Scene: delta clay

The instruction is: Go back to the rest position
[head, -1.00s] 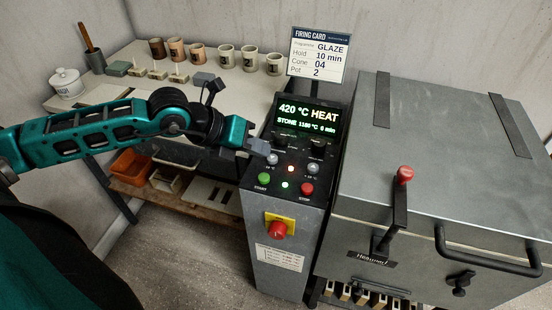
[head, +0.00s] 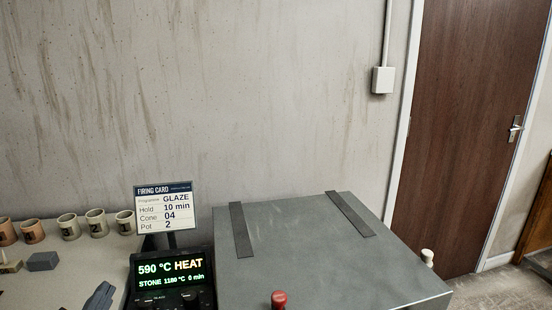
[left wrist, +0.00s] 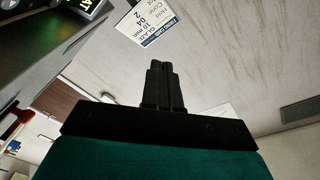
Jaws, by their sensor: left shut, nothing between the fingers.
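The control display (head: 170,272) reads 590 °C HEAT, STONE 1180 °C 0 min. My right gripper is not in view.
The grey kiln lid (head: 300,250) is down, with a red knob (head: 279,299) at its front. A firing card (head: 165,209) stands behind the display. Several cups (head: 96,222) and a grey block (head: 42,262) are on the bench. A brown door (head: 465,130) is at right.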

